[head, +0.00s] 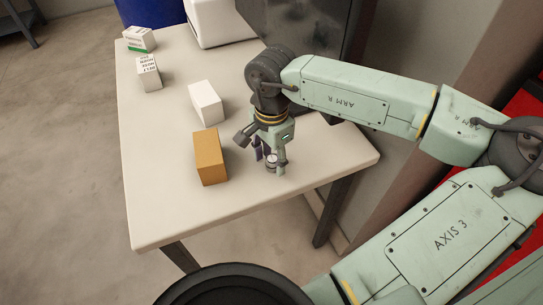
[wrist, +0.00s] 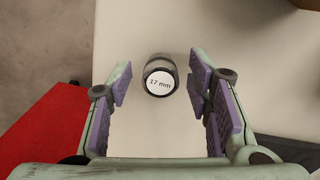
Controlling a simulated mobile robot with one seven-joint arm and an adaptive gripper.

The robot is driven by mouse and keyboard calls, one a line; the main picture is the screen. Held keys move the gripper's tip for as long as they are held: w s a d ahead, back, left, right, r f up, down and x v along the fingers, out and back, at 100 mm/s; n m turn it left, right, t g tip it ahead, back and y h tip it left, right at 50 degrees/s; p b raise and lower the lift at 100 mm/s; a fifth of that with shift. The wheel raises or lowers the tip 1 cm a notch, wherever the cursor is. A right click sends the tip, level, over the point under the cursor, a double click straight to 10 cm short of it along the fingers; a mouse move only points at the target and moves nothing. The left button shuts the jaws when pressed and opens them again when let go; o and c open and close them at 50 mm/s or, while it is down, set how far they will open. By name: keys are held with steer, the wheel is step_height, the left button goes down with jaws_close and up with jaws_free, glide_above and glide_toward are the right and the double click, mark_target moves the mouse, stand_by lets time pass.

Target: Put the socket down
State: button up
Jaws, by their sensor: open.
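The socket (wrist: 159,77) is a dark cylinder with a white "17 mm" label on its end. In the wrist view it stands between my two purple-padded fingers, with gaps on both sides. My gripper (wrist: 160,92) is open around it and touches neither side that I can see. In the head view my gripper (head: 271,164) points down at the near right part of the white table (head: 165,213). The socket (head: 271,160) shows there between the fingertips, partly hidden, and appears to stand on the tabletop.
An orange-brown box (head: 210,158) stands close to the left of my gripper, and a white box (head: 205,102) is behind it. Two small printed boxes (head: 149,73) (head: 139,39) are at the far left. A dark panel (head: 305,45) stands behind. The table's near left is clear.

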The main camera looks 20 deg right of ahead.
mark_target(271, 159)
step_height(271, 159, up, 12)
steer(key=b, duration=0.2)
